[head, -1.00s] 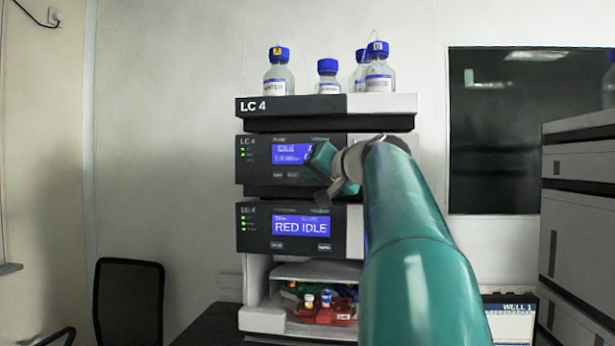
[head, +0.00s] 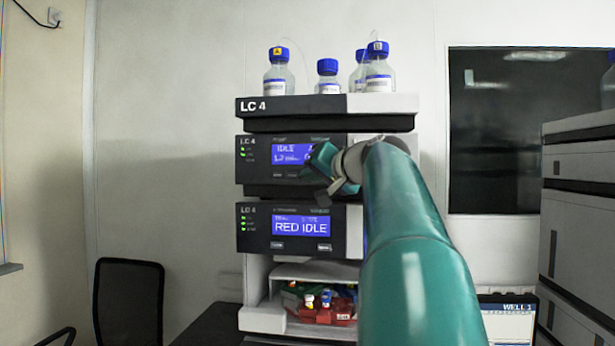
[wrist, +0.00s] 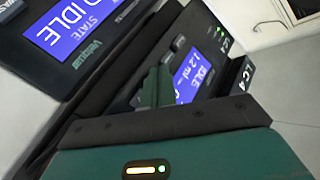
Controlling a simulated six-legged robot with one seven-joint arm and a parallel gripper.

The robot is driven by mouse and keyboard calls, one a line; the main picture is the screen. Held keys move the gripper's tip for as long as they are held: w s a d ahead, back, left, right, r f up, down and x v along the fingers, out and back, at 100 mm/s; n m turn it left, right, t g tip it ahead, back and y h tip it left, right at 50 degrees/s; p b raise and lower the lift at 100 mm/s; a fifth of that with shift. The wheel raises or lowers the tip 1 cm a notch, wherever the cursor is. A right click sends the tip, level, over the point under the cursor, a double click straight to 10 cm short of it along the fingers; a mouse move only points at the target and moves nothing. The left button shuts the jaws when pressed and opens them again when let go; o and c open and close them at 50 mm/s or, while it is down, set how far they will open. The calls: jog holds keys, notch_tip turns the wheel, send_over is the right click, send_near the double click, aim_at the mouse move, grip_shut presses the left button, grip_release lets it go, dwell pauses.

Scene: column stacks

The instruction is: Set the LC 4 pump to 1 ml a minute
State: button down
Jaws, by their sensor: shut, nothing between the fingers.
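The LC 4 pump (head: 254,175) is the upper dark-fronted module of the stack. Its blue display (head: 288,154) reads IDLE with a line starting 1.2; in the wrist view the tilted display (wrist: 190,80) reads IDLE and 1.2 ml, and the rest is hidden by my gripper. My gripper (wrist: 150,92) is shut and empty, its fingers close to the pump's front panel beside the display. I cannot tell whether they touch a button. In the head view my gripper (head: 322,168) covers the display's right part.
Below the pump, another LC 4 module (head: 252,240) shows RED IDLE. Several blue-capped bottles (head: 328,84) stand on top. An open bay (head: 318,272) with vials is at the bottom. A grey instrument stack (head: 580,200) stands at right; a chair (head: 128,300) at left.

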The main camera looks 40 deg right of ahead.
dwell(0.3)
jog(key=shift+s+a, duration=0.45)
jog(key=shift+a, duration=0.15)
jog(key=shift+s+a, duration=0.8)
jog(key=shift+a, duration=0.2)
jog(key=shift+s+a, duration=0.75)
jog(key=shift+a, duration=0.25)
dwell(1.3)
jog(key=s+a, duration=0.2)
jog(key=a, duration=0.1)
jog(key=shift+s, duration=0.15)
jog(key=w+d, duration=0.5)
jog(key=d, duration=0.2)
jog(key=shift+w, duration=0.2)
